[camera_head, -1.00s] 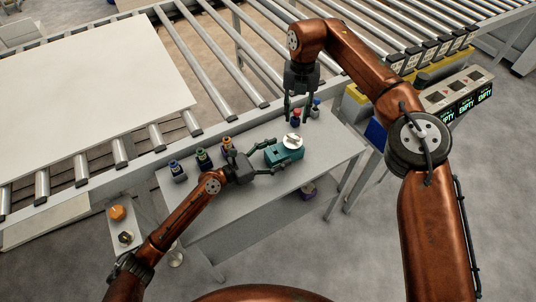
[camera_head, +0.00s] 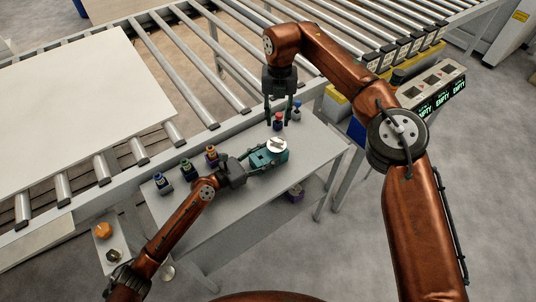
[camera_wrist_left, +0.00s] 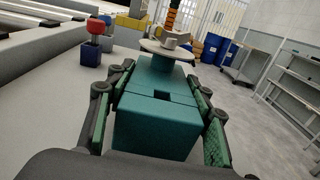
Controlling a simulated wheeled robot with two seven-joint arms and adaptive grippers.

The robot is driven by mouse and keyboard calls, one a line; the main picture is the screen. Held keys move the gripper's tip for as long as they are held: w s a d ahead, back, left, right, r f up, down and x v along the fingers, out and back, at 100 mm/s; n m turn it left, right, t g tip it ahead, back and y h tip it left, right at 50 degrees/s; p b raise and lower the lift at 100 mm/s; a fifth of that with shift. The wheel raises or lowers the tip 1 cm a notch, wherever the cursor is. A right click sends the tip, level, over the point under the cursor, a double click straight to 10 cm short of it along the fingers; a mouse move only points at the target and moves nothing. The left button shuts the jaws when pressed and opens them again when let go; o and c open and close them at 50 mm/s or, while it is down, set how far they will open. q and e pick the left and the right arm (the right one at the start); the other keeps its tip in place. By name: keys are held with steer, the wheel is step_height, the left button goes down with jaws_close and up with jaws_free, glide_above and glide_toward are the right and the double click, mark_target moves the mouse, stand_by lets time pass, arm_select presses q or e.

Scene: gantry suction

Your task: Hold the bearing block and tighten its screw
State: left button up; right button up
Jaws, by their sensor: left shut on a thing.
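The teal bearing block (camera_head: 270,160) stands on the grey table, with a pale round disc (camera_head: 277,145) on top. My left gripper (camera_head: 264,162) is shut on the block from its left side. In the left wrist view the block (camera_wrist_left: 155,125) sits between the green finger pads, and a small light piece (camera_wrist_left: 168,43) stands on its disc. My right gripper (camera_head: 278,108) points down behind the block, its fingers apart above a red-topped piece (camera_head: 278,121). I cannot tell whether they touch it. The screw cannot be clearly identified.
A blue-topped piece (camera_head: 297,112) stands right of the red one. Several coloured pieces, including an orange-topped one (camera_head: 211,153), stand along the table's back left. The roller conveyor (camera_head: 205,75) runs behind. The table's front right (camera_head: 310,160) is clear.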

arm_select(q)
steer(key=c, duration=1)
steer(key=o, duration=1.5)
steer(key=shift+c, duration=0.2)
jaws_close()
